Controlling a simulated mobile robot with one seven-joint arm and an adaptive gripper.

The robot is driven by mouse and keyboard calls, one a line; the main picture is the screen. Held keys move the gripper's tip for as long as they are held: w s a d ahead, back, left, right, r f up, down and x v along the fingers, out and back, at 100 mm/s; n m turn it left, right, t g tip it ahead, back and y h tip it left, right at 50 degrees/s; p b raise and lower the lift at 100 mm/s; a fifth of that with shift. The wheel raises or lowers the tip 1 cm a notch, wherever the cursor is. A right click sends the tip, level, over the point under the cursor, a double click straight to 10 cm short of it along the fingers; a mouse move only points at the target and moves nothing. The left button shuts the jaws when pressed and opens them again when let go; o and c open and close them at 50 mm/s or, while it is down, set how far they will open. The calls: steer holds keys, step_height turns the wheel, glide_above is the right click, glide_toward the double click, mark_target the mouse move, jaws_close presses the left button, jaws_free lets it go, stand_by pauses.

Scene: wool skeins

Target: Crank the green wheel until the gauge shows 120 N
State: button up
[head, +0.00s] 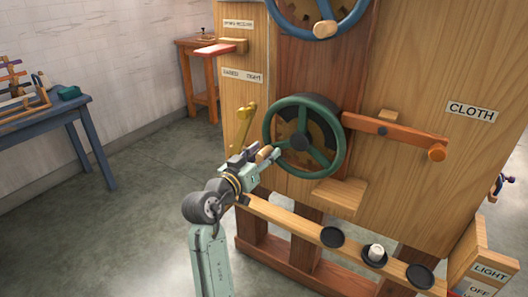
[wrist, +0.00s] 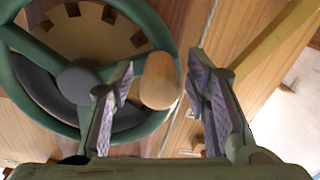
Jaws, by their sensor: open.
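The green wheel (head: 341,150) is mounted on the wooden front of the machine, with a toothed wooden disc showing behind its spokes. Its rim and hub fill the left of the wrist view (wrist: 75,84). A light wooden crank knob (wrist: 160,78) sticks out at the wheel's rim, on its left side in the head view. My gripper (wrist: 162,98) is open, with one purple-padded finger on each side of the knob; whether either finger touches it I cannot tell. In the head view my gripper (head: 259,157) is at the wheel's left edge. No gauge face shows in either view.
A yellow lever (head: 243,125) stands close left of my gripper. A blue wheel (head: 322,28) is above, and an orange arm (head: 395,132) reaches right. A low shelf (head: 300,222) below holds black discs and a white piece. A blue table (head: 60,115) stands far left; floor between is clear.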

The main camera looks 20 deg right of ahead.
steer(key=shift+w+d, duration=0.1)
steer(key=shift+d, duration=0.05)
steer(key=shift+c, duration=0.3)
jaws_close()
stand_by(0.6)
